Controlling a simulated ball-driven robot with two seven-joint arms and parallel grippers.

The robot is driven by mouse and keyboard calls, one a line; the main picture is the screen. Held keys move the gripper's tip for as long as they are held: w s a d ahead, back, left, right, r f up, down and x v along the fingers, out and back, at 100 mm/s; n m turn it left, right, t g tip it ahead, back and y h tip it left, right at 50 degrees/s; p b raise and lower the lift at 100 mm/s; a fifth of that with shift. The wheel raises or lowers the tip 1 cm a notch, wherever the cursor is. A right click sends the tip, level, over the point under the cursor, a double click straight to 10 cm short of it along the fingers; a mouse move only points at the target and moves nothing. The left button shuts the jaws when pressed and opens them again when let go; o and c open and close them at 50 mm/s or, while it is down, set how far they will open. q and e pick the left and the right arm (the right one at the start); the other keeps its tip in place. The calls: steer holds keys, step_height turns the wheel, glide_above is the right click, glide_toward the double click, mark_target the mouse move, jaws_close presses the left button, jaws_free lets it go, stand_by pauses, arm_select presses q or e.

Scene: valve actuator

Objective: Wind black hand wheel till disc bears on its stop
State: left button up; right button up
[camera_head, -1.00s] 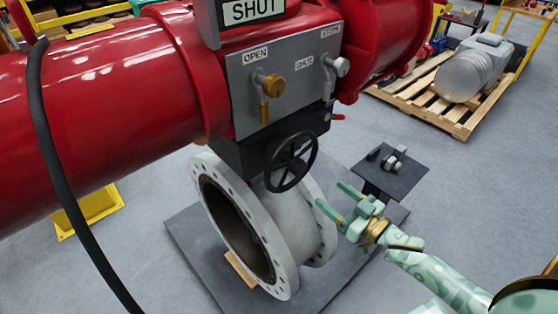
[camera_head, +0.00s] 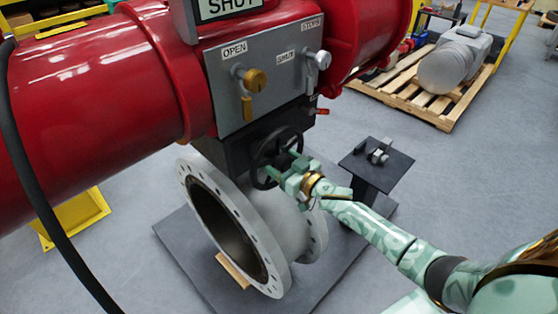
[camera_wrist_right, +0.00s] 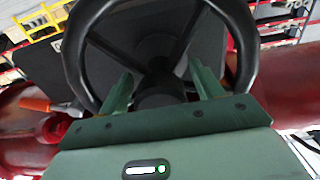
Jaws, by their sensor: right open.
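The black hand wheel (camera_head: 262,152) sits upright on the front of the dark gearbox (camera_head: 224,158), under the red actuator; its spokes and hub show in the right wrist view (camera_wrist_right: 72,55). My right gripper (camera_head: 281,168) is at the wheel's face, its green fingers apart. In the right wrist view the two fingers (camera_wrist_right: 160,90) point at the wheel, one on each side of the hub, with nothing clamped that I can see. The wheel's lower right part is hidden behind the gripper in the head view. The disc and its stop do not show clearly. My left gripper is out of view.
The flanged grey valve body (camera_head: 235,225) stands on a dark plate below the wheel. A grey panel (camera_head: 265,85) carries OPEN and SHUT labels and knobs. A small dark stand (camera_head: 376,166) is to the right. A black hose hangs at left.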

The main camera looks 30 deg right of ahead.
steer(key=c, duration=1.4)
steer(key=shift+n, duration=0.3)
steer(key=n, duration=0.9)
steer(key=shift+d+n, duration=0.1)
steer(key=shift+n, duration=0.3)
steer(key=n+b, duration=0.1)
steer(key=n, duration=0.4)
steer(key=shift+n+b, duration=0.3)
steer(key=n+b, duration=0.1)
steer(key=n, duration=0.4)
steer(key=shift+r+n, duration=0.15)
steer(key=shift+n, duration=0.15)
steer(key=shift+b, duration=0.3)
